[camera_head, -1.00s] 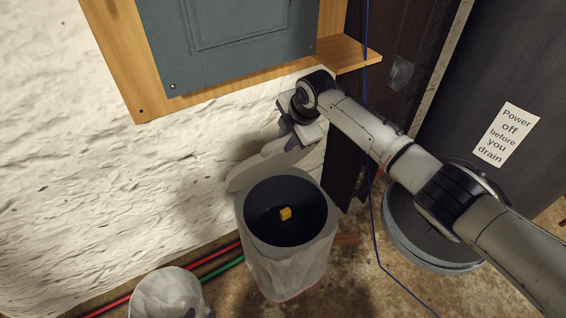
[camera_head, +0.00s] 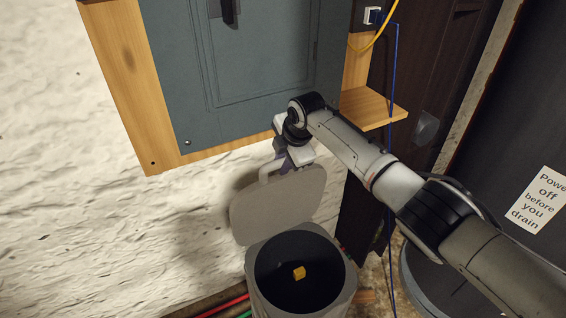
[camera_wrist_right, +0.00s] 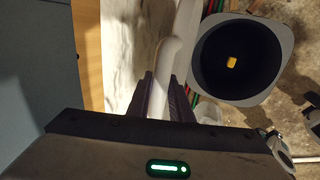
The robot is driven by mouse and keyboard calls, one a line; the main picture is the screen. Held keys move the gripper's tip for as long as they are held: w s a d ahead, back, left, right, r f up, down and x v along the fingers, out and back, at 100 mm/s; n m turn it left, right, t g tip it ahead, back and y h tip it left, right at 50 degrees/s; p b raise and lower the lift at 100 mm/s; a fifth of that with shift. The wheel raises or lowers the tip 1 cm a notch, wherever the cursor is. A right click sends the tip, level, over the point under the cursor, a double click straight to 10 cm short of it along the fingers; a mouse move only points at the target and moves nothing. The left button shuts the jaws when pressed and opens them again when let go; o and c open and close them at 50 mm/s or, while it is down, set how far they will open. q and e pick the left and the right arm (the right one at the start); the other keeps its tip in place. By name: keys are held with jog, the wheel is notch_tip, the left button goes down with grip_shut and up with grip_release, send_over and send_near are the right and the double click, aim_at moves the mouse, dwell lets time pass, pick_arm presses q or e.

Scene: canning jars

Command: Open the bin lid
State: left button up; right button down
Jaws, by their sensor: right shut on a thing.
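The grey bin (camera_head: 345,291) stands on the floor against the white wall, its round mouth open and dark inside. A small yellow object (camera_head: 299,273) lies inside; it also shows in the right wrist view (camera_wrist_right: 232,62). The bin lid (camera_head: 278,208) stands raised, roughly upright, at the bin's back edge near the wall. My right gripper (camera_head: 289,167) is at the lid's upper edge, shut on the lid's handle (camera_head: 267,173). In the right wrist view the dark fingers of the gripper (camera_wrist_right: 158,98) close around the pale handle (camera_wrist_right: 171,62). My left gripper is not in view.
A grey panel (camera_head: 255,75) on a wooden board (camera_head: 117,75) hangs on the wall just above the lid. A small wooden shelf (camera_head: 372,107) juts out at right. A blue cord (camera_head: 391,150) hangs beside my right arm. A dark tank with a sign (camera_head: 541,200) stands at right.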

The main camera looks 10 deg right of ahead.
jog(key=shift+r, duration=0.1)
jog(key=c, duration=1.6)
grip_release()
jog(key=v, duration=1)
jog(key=shift+s+d+p, duration=0.1)
jog(key=shift+s+p, duration=0.05)
jog(key=shift+p, duration=0.25)
